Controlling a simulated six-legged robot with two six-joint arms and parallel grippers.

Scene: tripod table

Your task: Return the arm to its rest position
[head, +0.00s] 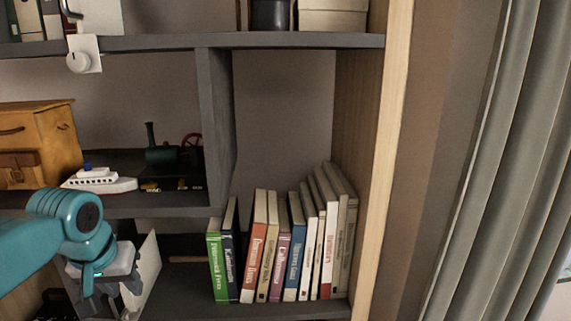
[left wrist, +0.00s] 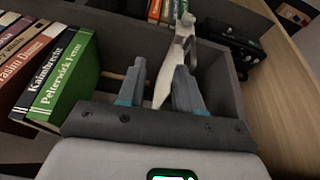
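My left arm (head: 75,225), teal, comes in from the left in the head view. It bends down to my left gripper (head: 125,290) in the lower shelf compartment, left of the row of books. In the left wrist view the two grey fingers of my left gripper (left wrist: 160,68) stand apart. A thin white panel (left wrist: 164,84) shows between the fingers, nearer the right one, with a gap to the left one. This white panel (head: 147,272) also stands tilted just right of the gripper in the head view. My right gripper is not in view.
A row of books (head: 285,250) stands to the right, with a green book (left wrist: 68,80) close to the gripper in the wrist view. Above are a grey shelf board (head: 170,205), a toy boat (head: 98,181) and a wooden cabinet (head: 50,140). A curtain (head: 500,170) hangs far right.

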